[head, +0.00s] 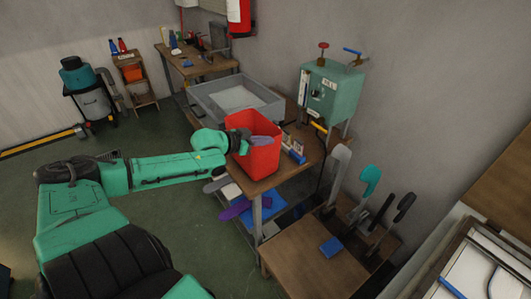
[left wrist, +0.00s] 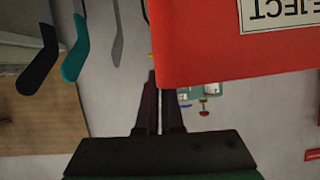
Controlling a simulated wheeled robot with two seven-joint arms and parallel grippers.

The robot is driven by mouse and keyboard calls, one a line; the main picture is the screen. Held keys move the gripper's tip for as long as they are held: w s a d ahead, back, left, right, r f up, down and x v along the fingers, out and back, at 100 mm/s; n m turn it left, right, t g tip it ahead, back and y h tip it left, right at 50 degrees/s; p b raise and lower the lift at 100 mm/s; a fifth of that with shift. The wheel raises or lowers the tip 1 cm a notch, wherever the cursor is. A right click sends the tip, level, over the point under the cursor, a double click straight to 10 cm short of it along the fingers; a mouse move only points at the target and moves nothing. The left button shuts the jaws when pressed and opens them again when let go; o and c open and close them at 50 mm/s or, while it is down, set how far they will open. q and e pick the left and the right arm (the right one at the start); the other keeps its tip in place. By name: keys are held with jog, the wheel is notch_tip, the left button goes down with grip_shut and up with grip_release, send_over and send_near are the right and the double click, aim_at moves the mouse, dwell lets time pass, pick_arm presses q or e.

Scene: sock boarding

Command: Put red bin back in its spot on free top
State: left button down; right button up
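The red bin (head: 258,160) stands at the front part of the wooden workbench top, with a grey-purple piece (head: 262,141) showing at its mouth. In the left wrist view the bin (left wrist: 225,50) fills the upper right, its REJECT label upside down. My left gripper (head: 243,141) is at the bin's rim on its left side. In the left wrist view its fingers (left wrist: 157,85) are close together at the bin's edge, pinching the wall. Whether the bin's base touches the top is hard to tell. My right gripper is not in view.
A grey tray (head: 235,97) lies behind the bin on the bench (head: 270,184). A green machine (head: 330,88) stands to the right. Dark and teal sock boards (head: 369,181) stand upright nearby.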

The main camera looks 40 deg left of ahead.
pick_arm(q)
jog(key=shift+f, duration=0.7)
jog(key=c, duration=1.1)
grip_release()
jog(key=shift+o, duration=0.2)
